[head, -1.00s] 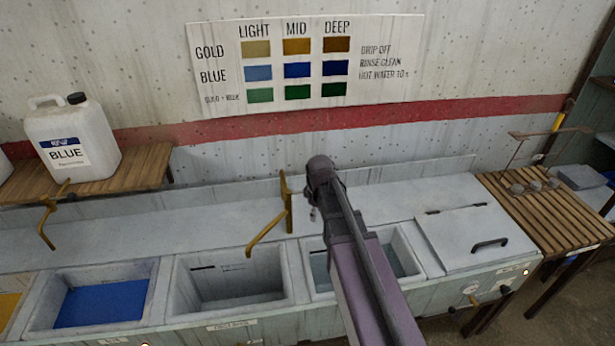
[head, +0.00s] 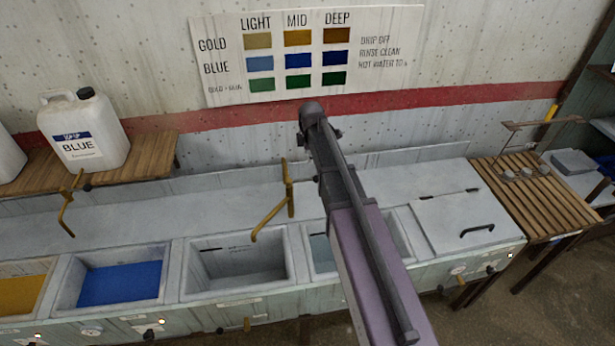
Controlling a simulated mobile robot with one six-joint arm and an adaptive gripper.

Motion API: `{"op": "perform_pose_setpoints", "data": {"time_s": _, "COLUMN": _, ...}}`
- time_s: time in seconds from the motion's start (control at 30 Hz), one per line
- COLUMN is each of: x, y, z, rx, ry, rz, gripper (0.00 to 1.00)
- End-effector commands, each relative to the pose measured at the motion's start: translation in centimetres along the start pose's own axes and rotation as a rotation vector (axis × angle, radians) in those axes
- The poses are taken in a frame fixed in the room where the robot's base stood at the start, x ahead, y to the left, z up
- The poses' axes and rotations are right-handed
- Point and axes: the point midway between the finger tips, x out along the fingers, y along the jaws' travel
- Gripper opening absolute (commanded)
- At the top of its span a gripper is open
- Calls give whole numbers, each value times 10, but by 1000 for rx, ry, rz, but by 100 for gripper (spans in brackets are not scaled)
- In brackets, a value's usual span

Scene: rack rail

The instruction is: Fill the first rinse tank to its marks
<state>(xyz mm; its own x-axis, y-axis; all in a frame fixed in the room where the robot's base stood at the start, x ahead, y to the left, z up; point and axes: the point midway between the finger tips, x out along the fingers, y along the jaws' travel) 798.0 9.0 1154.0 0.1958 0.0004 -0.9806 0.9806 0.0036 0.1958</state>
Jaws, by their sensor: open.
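The first rinse tank (head: 238,262) is a grey open basin in the middle of the bench, with a blurred label on its front. Its inside looks empty, with bare walls and floor; short dark marks show high on its back wall. A brass swing tap (head: 289,190) stands at its back right corner, its spout (head: 268,222) angled over the tank's right side. No flow shows from it. My dark and purple arm rises from the lower right, its far joint against the wall above the bench. My gripper's fingers cannot be made out.
A blue-filled tank (head: 120,284) and a gold-filled tank (head: 20,294) lie left. A second brass tap (head: 68,205) stands behind them. A tank with pale liquid (head: 322,253) is partly behind my arm; a lidded unit (head: 465,222) is right. A BLUE jug (head: 85,130) stands on a shelf.

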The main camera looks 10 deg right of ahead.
Motion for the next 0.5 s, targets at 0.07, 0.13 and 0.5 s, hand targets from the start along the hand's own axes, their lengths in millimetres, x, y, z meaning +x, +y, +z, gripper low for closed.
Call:
{"op": "perform_pose_setpoints", "data": {"time_s": 0.07, "x": 0, "y": 0, "z": 0, "rx": 1, "ry": 0, "rz": 0, "gripper": 51}}
{"op": "perform_pose_setpoints", "data": {"time_s": 0.13, "x": 0, "y": 0, "z": 0, "rx": 1, "ry": 0, "rz": 0, "gripper": 51}}
{"op": "perform_pose_setpoints", "data": {"time_s": 0.5, "x": 15, "y": 0, "z": 1, "rx": 3, "ry": 0, "rz": -1, "gripper": 51}}
